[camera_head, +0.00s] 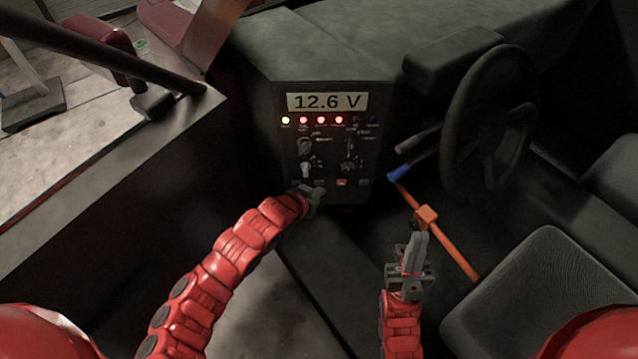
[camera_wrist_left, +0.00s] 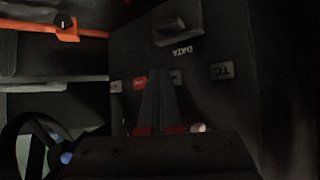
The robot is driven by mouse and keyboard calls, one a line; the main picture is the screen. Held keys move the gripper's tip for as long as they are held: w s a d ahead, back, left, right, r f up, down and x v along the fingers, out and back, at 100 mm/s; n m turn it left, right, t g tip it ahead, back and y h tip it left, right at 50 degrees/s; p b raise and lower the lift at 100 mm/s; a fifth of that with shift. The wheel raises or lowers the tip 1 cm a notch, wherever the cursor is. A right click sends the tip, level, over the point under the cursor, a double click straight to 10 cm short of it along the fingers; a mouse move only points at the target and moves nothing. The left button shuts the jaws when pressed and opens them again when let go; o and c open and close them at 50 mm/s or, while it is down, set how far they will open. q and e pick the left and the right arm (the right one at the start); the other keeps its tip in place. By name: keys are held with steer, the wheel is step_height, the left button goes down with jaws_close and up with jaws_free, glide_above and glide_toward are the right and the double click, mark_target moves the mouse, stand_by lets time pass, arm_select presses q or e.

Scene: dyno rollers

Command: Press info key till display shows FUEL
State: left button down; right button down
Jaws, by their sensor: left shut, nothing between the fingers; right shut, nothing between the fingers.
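The dash panel's display (camera_head: 327,102) reads "12.6 V". Below it is a row of lamps, one yellow and several red lit. Along the panel's bottom edge is a row of small keys, with a red key (camera_head: 342,183) among grey ones; the red key also shows in the left wrist view (camera_wrist_left: 140,84). My left gripper (camera_head: 312,191) is shut at the lower left of this row. In the left wrist view its fingers (camera_wrist_left: 160,72) partly cover a grey key (camera_wrist_left: 176,77); contact cannot be told. The info label is not readable. My right gripper (camera_head: 420,236) is shut and empty, right of the panel.
A key marked TC (camera_wrist_left: 222,71) and a knob marked DATA (camera_wrist_left: 171,22) are near the left fingers. A steering wheel (camera_head: 489,120), a blue-tipped lever (camera_head: 400,173), an orange bar (camera_head: 455,255) and a seat (camera_head: 540,300) lie to the right.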

arm_select(q)
steer(key=shift+w, duration=0.25)
steer(key=shift+w+b, duration=0.35)
steer(key=shift+b, duration=0.05)
stand_by(0.5)
steer(key=shift+s, duration=0.15)
steer(key=shift+s+p, duration=0.5)
steer(key=shift+s, duration=0.1)
steer(key=s+p, duration=0.2)
steer(key=s, duration=0.3)
stand_by(0.5)
